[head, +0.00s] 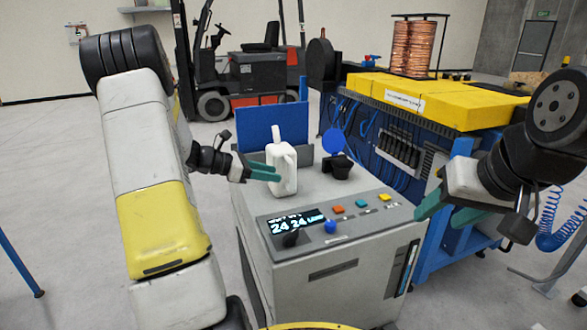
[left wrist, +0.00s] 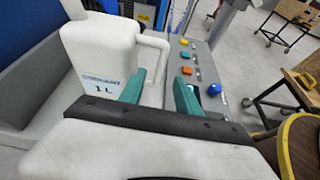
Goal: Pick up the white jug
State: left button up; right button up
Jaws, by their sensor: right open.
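The white jug (head: 284,176) stands upright on the grey machine's top, with its spout and handle rising upward in the head view. In the left wrist view the jug (left wrist: 100,65) fills the upper left, with "1 L" printed on its side and its handle on its right. My left gripper (head: 272,173) is beside the jug. Its two teal fingers (left wrist: 160,94) are apart, near the handle; I cannot tell whether they touch it. My right gripper (head: 449,211) is open and empty, right of the machine, away from the jug.
The grey machine (head: 340,265) has a lit display (head: 294,227) and coloured buttons in front of the jug. A blue panel (head: 262,135) stands behind the jug. A yellow-topped bench (head: 450,105) stands at the right.

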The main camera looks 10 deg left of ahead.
aim_at(292, 189)
pick_arm(q)
jog(key=x, duration=0.7)
jog(key=shift+w+d+f, duration=0.2)
jog(key=shift+d, duration=0.05)
grip_shut()
dwell(1.0)
jog(key=shift+r, duration=0.15)
